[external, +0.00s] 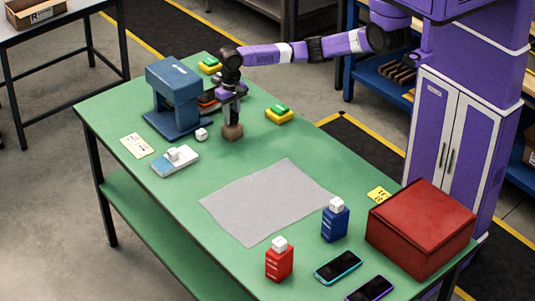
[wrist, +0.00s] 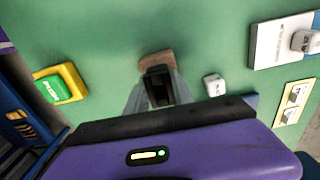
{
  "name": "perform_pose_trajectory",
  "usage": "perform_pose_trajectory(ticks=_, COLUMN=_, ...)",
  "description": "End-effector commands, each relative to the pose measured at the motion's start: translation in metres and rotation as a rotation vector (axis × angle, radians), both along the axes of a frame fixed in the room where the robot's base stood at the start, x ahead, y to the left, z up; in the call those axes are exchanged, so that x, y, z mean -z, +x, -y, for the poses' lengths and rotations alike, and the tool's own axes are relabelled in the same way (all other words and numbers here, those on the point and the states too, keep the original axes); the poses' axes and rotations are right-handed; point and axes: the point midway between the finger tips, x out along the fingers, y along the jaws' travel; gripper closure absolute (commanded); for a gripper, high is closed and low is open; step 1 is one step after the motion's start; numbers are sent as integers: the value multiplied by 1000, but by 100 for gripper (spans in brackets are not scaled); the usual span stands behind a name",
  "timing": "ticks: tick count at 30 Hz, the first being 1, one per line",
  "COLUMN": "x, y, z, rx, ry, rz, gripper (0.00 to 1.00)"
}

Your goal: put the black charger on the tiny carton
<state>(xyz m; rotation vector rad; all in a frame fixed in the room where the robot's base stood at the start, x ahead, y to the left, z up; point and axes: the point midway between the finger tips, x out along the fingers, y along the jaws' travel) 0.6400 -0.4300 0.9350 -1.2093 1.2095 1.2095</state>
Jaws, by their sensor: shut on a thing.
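My gripper (external: 233,116) points down over the table's far left part. It is shut on the black charger (wrist: 157,85), which sits between the two fingers in the wrist view. The tiny carton (external: 232,132) is a small brown box on the green table directly below my fingertips. In the wrist view the carton (wrist: 156,59) shows just beyond the charger, partly covered by it. The charger is close above or at the carton; I cannot tell if they touch.
A blue machine (external: 173,97) stands left of my gripper. A white cube (external: 201,134) lies near the carton. A yellow-green button box (external: 279,115) is to the right.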

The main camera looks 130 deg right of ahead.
Motion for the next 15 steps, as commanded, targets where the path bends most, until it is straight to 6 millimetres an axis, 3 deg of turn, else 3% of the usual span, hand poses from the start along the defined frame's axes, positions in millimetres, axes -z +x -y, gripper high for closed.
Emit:
perform_pose_trajectory(ticks=5, x=3, y=0, z=0, rx=0, ry=1, rz=1, gripper=100)
perform_pose_trajectory(ticks=6, x=2, y=0, z=0, rx=0, ry=0, rz=1, gripper=63)
perform_pose_trajectory(ticks=8, x=2, y=0, z=0, rx=0, ry=0, rz=1, gripper=52)
perform_pose_trajectory(ticks=15, x=2, y=0, z=0, rx=0, ry=0, rz=0, gripper=49)
